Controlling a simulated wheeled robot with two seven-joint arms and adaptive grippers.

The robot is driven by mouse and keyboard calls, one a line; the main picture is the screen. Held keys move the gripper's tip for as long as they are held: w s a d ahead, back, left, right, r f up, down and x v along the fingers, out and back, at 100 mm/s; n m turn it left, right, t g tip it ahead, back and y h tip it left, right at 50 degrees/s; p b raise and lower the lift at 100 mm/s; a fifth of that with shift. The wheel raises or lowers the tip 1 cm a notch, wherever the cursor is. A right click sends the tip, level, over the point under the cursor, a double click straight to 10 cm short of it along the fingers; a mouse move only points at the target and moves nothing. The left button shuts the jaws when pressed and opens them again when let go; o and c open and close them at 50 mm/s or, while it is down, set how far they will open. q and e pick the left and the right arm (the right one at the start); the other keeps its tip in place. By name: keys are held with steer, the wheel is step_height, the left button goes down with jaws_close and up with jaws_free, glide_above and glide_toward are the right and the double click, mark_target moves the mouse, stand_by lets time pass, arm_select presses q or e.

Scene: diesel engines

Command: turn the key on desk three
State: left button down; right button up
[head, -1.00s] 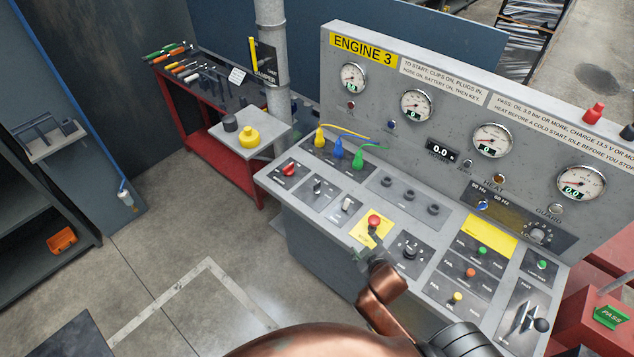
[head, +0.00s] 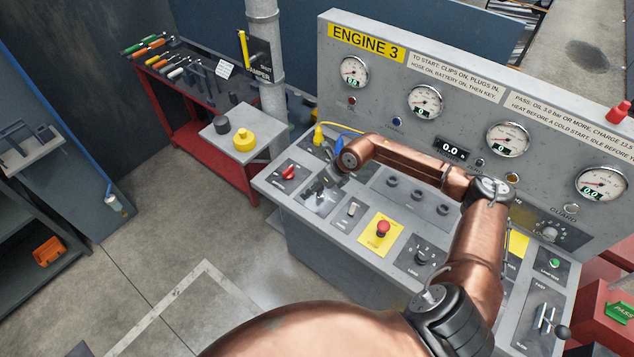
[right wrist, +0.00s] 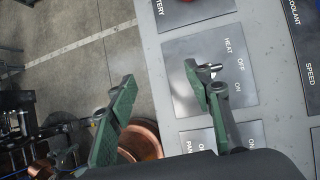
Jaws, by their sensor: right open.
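The desk marked ENGINE 3 (head: 362,42) has a sloping grey panel of switches. The key switch plate (right wrist: 239,93), marked HEAT, OFF and ON, is in the right wrist view. A small metal key (right wrist: 207,69) stands out from it, partly covered by a finger. My right gripper (right wrist: 163,80) is open, with one green-padded finger at the key and the other out over the floor side. Nothing is between the fingers that I can make out. In the head view the right gripper (head: 327,182) is over the key plate and hides the key. My left gripper is not in view.
A red battery switch (head: 288,173) is left of the key plate. A white-levered switch (head: 351,209) and a red stop button (head: 383,228) are to its right. A yellow plug (head: 318,132) with a cable is behind. Gauges line the upright back panel.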

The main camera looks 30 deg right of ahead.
steer(key=d+h, duration=0.2)
steer(key=d, duration=0.4)
steer(key=p, duration=0.1)
glide_above(322, 195)
steer(key=shift+g, duration=0.4)
step_height(322, 195, down, 6)
steer(key=shift+r, duration=0.1)
steer(key=shift+w+f, duration=0.1)
steer(key=shift+f, duration=0.55)
steer(key=shift+c, duration=0.5)
steer(key=c, duration=1)
steer(key=shift+c, duration=0.2)
